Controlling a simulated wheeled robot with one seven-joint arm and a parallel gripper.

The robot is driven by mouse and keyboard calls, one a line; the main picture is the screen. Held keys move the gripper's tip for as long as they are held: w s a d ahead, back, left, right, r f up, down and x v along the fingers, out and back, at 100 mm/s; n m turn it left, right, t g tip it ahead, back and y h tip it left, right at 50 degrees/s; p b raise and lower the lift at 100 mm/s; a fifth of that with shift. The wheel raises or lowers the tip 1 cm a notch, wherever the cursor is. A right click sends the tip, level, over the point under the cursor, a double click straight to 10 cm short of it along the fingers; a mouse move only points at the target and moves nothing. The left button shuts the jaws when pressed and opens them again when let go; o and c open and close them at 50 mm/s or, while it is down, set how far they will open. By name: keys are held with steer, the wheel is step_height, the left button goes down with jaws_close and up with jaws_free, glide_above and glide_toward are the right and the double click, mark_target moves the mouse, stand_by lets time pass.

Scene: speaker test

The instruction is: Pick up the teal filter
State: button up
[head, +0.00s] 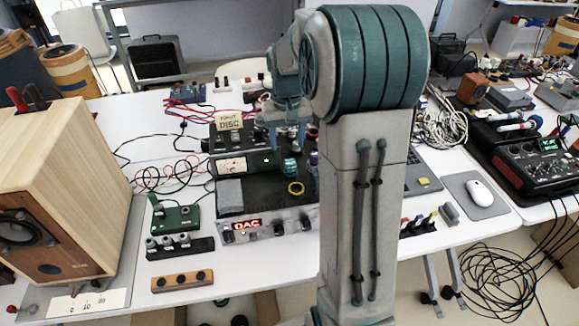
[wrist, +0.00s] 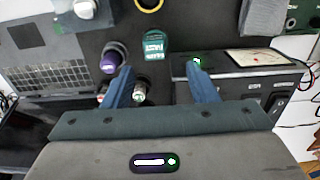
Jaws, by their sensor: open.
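The teal filter (wrist: 155,45), a small teal piece with a pale printed label, is on the black top of the DAC unit. It also shows in the head view (head: 291,168). My gripper (wrist: 160,68) is open, its two blue fingers spread with nothing held between them. In the wrist view the filter is just beyond the fingertips, roughly centred between them. In the head view my gripper (head: 287,142) is above and behind the filter, apart from it.
A purple-topped piece (wrist: 110,60) stands left of the filter in the wrist view, near one finger. A small pale-topped piece (wrist: 140,95) is between the fingers' lines. A yellow ring (head: 296,188) lies in front. A meter box (head: 246,163) stands beside the filter.

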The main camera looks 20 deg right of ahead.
mark_target(290, 161)
step_height(290, 161, down, 3)
steer(key=shift+r, duration=0.1)
steer(key=f, duration=0.4)
steer(key=shift+s+d+f+p, duration=0.1)
steer(key=shift+s+d+p, duration=0.1)
steer(key=shift+d+p, duration=0.15)
steer(key=shift+f, duration=0.5)
steer(key=c, duration=1)
